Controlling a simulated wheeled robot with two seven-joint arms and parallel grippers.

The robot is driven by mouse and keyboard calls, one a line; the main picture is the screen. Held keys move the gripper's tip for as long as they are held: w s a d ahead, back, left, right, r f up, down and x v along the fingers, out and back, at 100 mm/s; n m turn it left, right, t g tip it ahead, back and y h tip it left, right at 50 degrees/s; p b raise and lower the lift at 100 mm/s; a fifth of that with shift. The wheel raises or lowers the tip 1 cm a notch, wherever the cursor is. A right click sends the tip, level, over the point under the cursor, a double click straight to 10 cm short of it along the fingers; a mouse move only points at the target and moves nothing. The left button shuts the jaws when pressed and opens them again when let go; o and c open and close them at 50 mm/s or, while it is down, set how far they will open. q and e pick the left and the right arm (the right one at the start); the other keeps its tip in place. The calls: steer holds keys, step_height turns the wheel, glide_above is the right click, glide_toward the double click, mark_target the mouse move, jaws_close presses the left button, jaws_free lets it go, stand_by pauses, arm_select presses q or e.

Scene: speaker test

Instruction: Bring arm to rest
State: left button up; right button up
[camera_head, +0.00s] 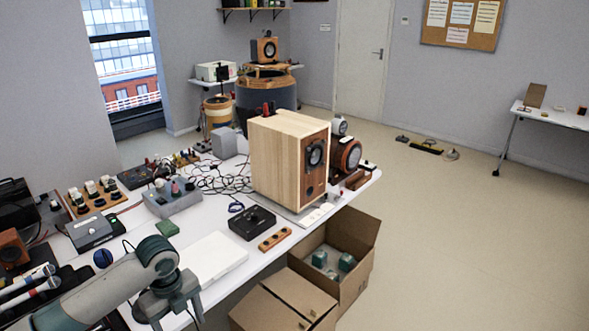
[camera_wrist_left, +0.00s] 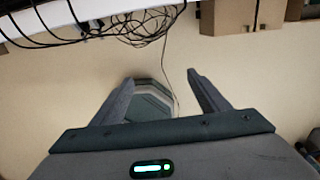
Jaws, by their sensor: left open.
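My left arm (camera_head: 115,290) comes in from the lower left in the head view, over the near edge of the table. My left gripper (camera_head: 170,318) hangs down at the bottom of that view, by the table's front edge. In the left wrist view, the left gripper (camera_wrist_left: 158,80) has its two fingers spread apart with nothing held between them. Beyond the fingers are the pale floor and a grey-green rounded base, which I take as mine. My right gripper is in neither view.
The white table (camera_head: 272,262) holds a large wooden speaker (camera_head: 280,160), a black box (camera_head: 252,223), a white flat box (camera_head: 213,258) and tangled cables (camera_head: 215,180). Open cardboard boxes (camera_head: 365,240) stand on the floor by its front edge. The floor to the right is mostly clear.

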arm_select(q)
step_height(320, 180, down, 20)
steer(key=w+d+n+t+h, duration=0.2)
steer(key=n, duration=0.7)
steer(key=s+a+f+n+y+b, duration=0.1)
steer(key=s+f+n, duration=0.25)
steer(key=f, duration=0.55)
steer(key=s+a+f+n+b, duration=0.1)
steer(key=s+a+f+n, duration=0.15)
steer(key=s+f, duration=0.4)
steer(key=s+f+n, duration=0.5)
steer(key=s+f, duration=1.1)
steer(key=s, duration=0.1)
steer(key=s+d+f+n, duration=0.1)
steer(key=s+f+n, duration=0.1)
steer(key=s, duration=1)
steer(key=s+d+f+n+g+y, duration=0.1)
steer(key=s+f, duration=0.3)
steer(key=s, duration=0.9)
steer(key=shift+s+d+n+b, duration=0.2)
steer(key=shift+d+n+b, duration=0.25)
steer(key=shift+d, duration=0.3)
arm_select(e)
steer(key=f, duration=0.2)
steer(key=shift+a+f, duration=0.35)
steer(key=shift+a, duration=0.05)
arm_select(q)
steer(key=shift+f, duration=0.1)
